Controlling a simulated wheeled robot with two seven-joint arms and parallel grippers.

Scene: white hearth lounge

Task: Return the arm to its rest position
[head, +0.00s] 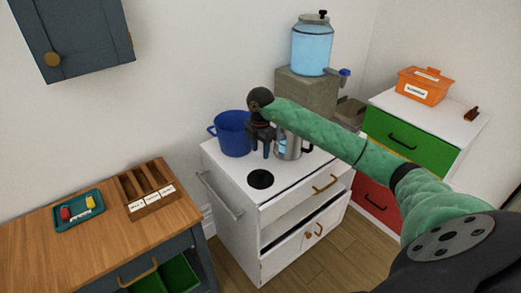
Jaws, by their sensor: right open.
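My right arm, in a green padded sleeve (325,132), reaches in from the lower right across the head view. My right gripper (261,150) hangs pointing down above the white cabinet top (285,178). Its dark fingers are apart, with nothing seen between them. It is between a blue pot (233,134) on the left and a metal jug (289,146) on the right. Whether it touches the jug cannot be told. A black disc (260,179) lies on the cabinet top below the gripper. My left gripper is not in view.
A wooden counter (30,240) at left bears a teal tray (63,220) and a wooden divided box (148,206). A water dispenser (312,48) stands on a block behind. An orange bin (424,87) sits on the right-hand drawer unit (407,143). A wall cabinet (85,30) hangs upper left.

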